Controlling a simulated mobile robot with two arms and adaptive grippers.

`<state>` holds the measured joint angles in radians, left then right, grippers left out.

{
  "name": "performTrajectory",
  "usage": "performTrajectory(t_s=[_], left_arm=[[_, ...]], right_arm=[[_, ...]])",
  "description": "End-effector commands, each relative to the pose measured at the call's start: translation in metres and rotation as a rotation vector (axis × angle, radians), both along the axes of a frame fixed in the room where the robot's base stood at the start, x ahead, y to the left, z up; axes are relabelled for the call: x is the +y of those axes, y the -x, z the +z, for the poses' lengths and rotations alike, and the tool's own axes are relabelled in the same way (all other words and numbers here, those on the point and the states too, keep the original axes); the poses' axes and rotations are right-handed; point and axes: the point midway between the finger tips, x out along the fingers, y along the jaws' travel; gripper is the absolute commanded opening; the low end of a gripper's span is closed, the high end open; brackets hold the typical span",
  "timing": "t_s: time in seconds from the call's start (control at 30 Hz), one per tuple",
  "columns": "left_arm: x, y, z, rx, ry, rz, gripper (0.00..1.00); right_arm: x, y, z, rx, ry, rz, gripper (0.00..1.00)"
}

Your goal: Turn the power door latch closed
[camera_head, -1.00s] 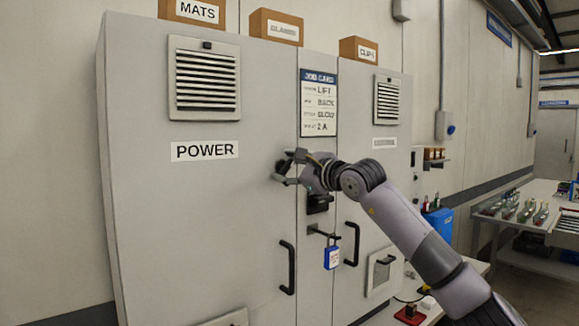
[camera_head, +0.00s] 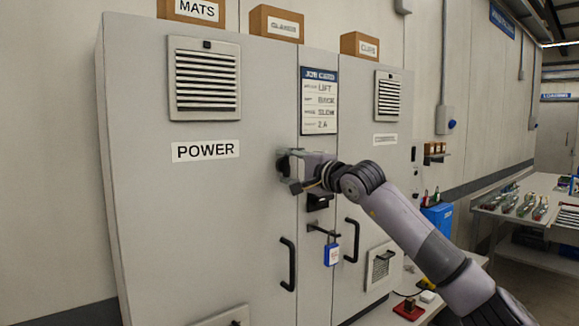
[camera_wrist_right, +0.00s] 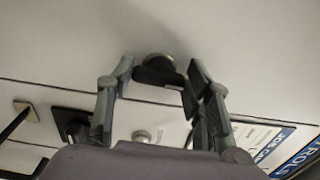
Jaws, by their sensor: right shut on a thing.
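The power door (camera_head: 190,230) is the wide grey cabinet door with the POWER label (camera_head: 206,150). In the right wrist view its latch (camera_wrist_right: 154,70) is a round silver boss with a dark lever across it. My right gripper (camera_head: 288,168) is at the door's right edge, level with the label. The right wrist view shows its fingers (camera_wrist_right: 160,78) on either side of the lever, shut on it. In the head view the gripper mostly hides the latch. The door appears flush with the cabinet front. My left gripper is not in view.
A black pull handle (camera_head: 288,265) is below the latch. A blue padlock (camera_head: 332,254) hangs from a hasp on the middle strip, under a dark fitting (camera_head: 319,202). A second door has its own handle (camera_head: 351,240). A bench with tools (camera_head: 520,200) stands far right.

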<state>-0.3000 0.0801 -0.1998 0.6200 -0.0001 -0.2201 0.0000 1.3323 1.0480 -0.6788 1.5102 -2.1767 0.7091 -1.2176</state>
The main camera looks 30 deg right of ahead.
Motion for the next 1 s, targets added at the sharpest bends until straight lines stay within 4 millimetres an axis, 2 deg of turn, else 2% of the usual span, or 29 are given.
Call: performTrajectory(t_s=[0.6,0.63,0.9,1.0], left_arm=[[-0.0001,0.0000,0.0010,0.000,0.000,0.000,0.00],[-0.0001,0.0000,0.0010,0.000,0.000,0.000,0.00],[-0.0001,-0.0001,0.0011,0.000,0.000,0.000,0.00],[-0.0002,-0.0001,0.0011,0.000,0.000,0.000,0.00]], right_arm=[[0.0009,-0.0002,-0.0017,0.000,0.038,0.002,0.19],[0.0009,-0.0003,-0.0017,0.000,0.038,0.002,0.48],[0.0006,-0.0002,-0.0010,-0.001,0.038,0.001,0.66],[0.0004,-0.0001,-0.0008,-0.002,0.038,0.001,0.67]])
